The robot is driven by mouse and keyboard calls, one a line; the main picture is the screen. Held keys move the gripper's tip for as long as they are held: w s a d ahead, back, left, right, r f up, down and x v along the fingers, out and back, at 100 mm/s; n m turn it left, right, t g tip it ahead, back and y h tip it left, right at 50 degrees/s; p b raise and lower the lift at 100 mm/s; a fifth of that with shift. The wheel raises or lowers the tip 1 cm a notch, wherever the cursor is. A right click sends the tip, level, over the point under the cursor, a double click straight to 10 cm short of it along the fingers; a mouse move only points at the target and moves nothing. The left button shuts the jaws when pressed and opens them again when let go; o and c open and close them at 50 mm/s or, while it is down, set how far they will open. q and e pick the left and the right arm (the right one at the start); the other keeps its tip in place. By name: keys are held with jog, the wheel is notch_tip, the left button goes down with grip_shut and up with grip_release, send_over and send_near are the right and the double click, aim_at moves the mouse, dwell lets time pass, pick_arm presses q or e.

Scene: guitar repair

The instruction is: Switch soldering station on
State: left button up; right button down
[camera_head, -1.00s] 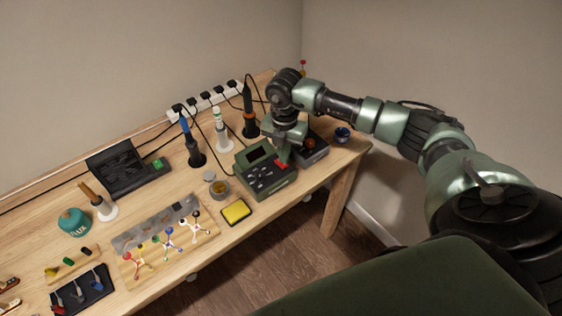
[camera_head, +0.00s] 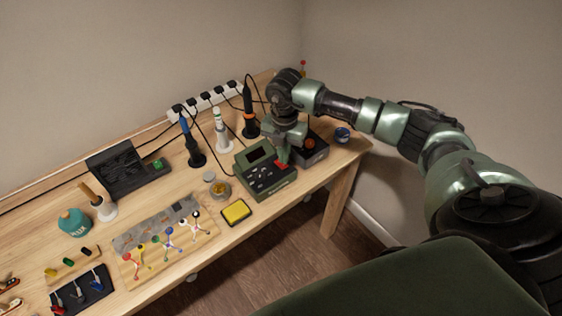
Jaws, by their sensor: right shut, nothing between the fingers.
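The soldering station (camera_head: 257,183) is a dark green box with a small dark screen (camera_head: 258,155) and several buttons, standing near the front edge of the bench. A red switch (camera_head: 282,164) shows at the right of its top panel. My right gripper (camera_head: 284,159) is shut and empty, pointing down at the switch. Its fingertips are at or very close to the switch; I cannot tell if they touch, as the gripper partly covers that area. My left gripper is not in view.
A dark box with a red knob (camera_head: 310,143) stands right of the station. Irons in stands (camera_head: 193,147), a small tin (camera_head: 220,190) and a yellow sponge (camera_head: 236,211) are to its left. A power strip (camera_head: 205,102) runs along the wall.

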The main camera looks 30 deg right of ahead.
jog(key=shift+s+f+b, duration=0.1)
jog(key=shift+f+b, duration=0.65)
jog(key=shift+f, duration=0.3)
dwell(0.9)
jog(key=shift+r, duration=0.1)
jog(key=shift+r+p, duration=0.85)
jog(key=shift+r, duration=0.05)
jog(key=shift+r+p, duration=1.8)
jog(key=shift+r, duration=0.75)
